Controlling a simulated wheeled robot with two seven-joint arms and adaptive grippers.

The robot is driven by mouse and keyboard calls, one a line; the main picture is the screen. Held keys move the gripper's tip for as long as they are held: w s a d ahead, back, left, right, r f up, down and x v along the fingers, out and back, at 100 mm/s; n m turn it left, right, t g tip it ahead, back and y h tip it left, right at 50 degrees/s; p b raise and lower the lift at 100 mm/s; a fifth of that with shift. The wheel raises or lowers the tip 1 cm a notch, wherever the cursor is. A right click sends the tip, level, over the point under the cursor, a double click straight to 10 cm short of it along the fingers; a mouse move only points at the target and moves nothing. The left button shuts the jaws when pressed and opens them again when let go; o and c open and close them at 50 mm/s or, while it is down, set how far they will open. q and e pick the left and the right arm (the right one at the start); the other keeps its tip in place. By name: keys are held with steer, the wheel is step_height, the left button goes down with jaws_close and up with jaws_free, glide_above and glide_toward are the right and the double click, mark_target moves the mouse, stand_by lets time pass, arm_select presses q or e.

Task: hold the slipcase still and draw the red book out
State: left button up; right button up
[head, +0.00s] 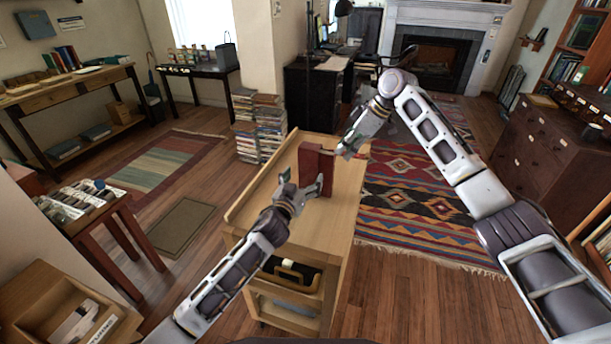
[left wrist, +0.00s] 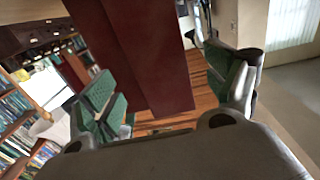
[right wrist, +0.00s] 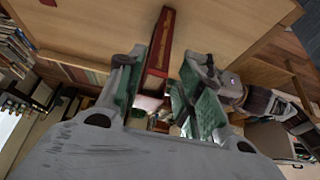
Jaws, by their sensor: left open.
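The dark red slipcase (head: 312,170) stands upright on the wooden cart top; it also shows large in the left wrist view (left wrist: 155,60). My left gripper (head: 303,192) is open at its near side, with the slipcase between its spread green pads in the left wrist view. My right gripper (head: 347,150) is open at the slipcase's right side. In the right wrist view a narrow red upright form with a tan strip (right wrist: 160,45) reaches between its pads, with a gap at the right pad. I cannot tell the red book from the slipcase there.
The wooden cart (head: 258,190) has a bare top around the slipcase and a raised left edge. Stacks of books (head: 258,130) stand on the floor behind left. A patterned rug (head: 420,205) lies to the right.

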mark_target(310, 170)
arm_select(q)
steer(key=shift+x, duration=1.1)
